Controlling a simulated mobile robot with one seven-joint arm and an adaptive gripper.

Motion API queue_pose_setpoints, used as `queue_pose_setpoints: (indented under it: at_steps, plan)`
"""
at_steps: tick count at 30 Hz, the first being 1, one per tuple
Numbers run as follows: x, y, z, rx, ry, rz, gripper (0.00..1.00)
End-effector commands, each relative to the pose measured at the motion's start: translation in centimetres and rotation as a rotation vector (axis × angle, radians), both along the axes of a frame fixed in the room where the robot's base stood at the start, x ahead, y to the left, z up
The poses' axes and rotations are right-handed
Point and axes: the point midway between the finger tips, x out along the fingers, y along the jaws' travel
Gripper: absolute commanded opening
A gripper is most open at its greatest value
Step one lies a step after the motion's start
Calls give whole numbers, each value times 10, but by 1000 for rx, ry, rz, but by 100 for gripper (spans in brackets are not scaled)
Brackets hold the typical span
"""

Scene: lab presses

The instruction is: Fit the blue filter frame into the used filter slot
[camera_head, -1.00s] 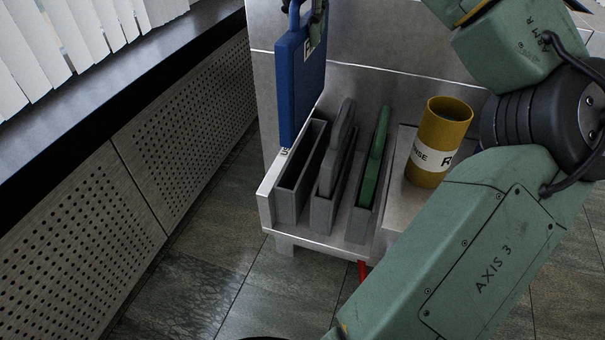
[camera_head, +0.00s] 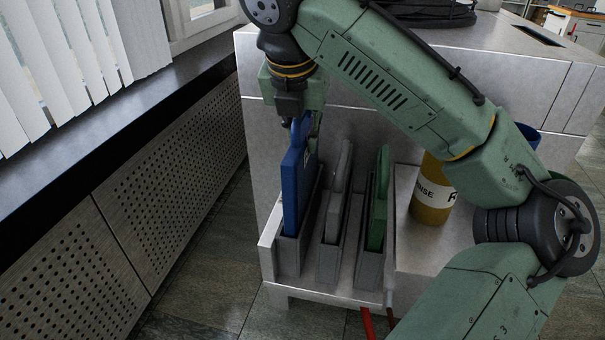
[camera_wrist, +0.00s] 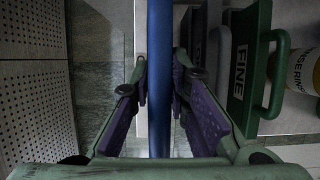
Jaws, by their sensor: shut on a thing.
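The blue filter frame (camera_head: 296,190) stands upright with its lower end inside the left slot holder (camera_head: 290,258). Whether it rests on the slot's bottom is hidden. My gripper (camera_head: 303,125) is above the frame and shut on its top part. In the wrist view the frame (camera_wrist: 160,135) is a narrow blue strip, edge-on between the two fingers. No label for the used slot is readable.
A grey frame (camera_head: 337,185) stands in the middle slot and a green frame (camera_head: 378,210), marked FINE in the wrist view (camera_wrist: 245,65), in the right one. A yellow rinse cylinder (camera_head: 432,192) stands further right. A perforated wall panel (camera_head: 60,250) is at left.

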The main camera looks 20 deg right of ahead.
Motion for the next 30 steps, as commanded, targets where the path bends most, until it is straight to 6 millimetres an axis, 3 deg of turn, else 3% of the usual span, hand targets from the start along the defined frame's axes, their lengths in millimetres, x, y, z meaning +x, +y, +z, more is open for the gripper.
queue_pose_setpoints:
  at_steps: [1,10,17,29,30]
  plan:
    - [0,0,-11,2,1,2,0]
    - [0,0,-35,-1,-1,-1,0]
    - [0,0,-69,-1,0,0,0]
    - [0,0,-76,2,-1,1,0]
    - [0,0,-75,0,-1,0,18]
